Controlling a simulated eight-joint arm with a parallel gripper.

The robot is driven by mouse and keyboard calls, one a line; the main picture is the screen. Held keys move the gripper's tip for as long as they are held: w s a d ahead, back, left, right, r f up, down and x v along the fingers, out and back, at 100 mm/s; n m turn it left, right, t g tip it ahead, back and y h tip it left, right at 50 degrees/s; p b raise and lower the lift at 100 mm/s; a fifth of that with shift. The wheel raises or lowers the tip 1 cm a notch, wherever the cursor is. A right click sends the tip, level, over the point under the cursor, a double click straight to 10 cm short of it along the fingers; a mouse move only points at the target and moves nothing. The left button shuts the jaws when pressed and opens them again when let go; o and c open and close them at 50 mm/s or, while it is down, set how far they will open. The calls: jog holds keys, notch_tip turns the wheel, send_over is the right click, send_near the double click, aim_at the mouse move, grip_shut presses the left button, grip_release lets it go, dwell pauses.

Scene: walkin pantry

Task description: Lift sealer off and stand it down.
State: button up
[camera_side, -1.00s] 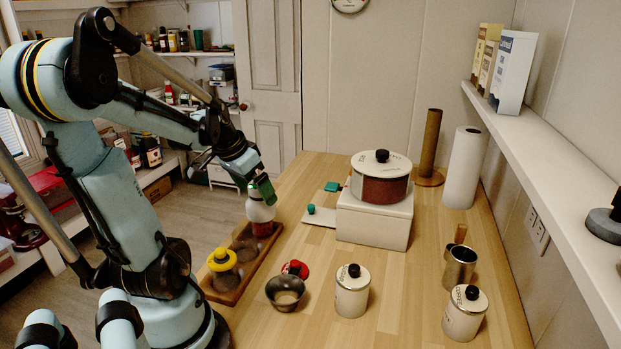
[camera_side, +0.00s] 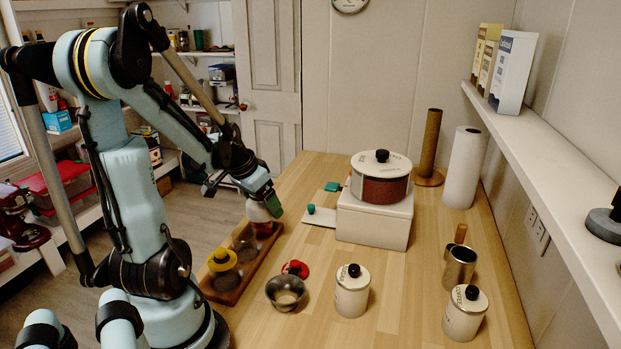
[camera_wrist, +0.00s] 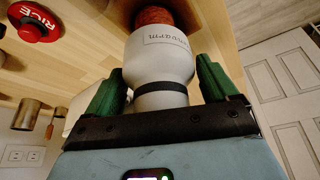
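A white bell-shaped sealer (camera_wrist: 160,55) with a dark band round its narrow neck shows in the wrist view. It bears a label that I cannot fully read. It sits on a jar with red contents (camera_wrist: 166,15); the same sealer (camera_side: 256,212) and jar (camera_side: 263,229) stand at the far end of the wooden rack (camera_side: 232,290) in the side view. My gripper (camera_wrist: 162,88) has one green finger on each side of the sealer's neck, with narrow gaps showing. It is open around the sealer. The side view partly hides the sealer behind my gripper (camera_side: 270,204).
The rack also holds a yellow-topped jar (camera_side: 222,262). A metal bowl (camera_side: 286,293), a red RICE lid (camera_side: 297,268) and a white canister (camera_side: 352,292) stand to its right. A white box (camera_side: 375,222) carries a large drum-like jar (camera_side: 380,188).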

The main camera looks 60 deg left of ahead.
jog(key=c, duration=0.9)
jog(key=shift+c, duration=0.2)
jog(key=shift+r, duration=0.15)
jog(key=shift+r, duration=0.85)
notch_tip(320, 180, up, 2)
jog(key=shift+r, duration=0.15)
jog(key=w+d+r, duration=0.3)
jog(key=d+r, duration=0.6)
jog(key=d, duration=0.2)
jog(key=shift+r, duration=0.35)
jog(key=shift+w+d, duration=0.1)
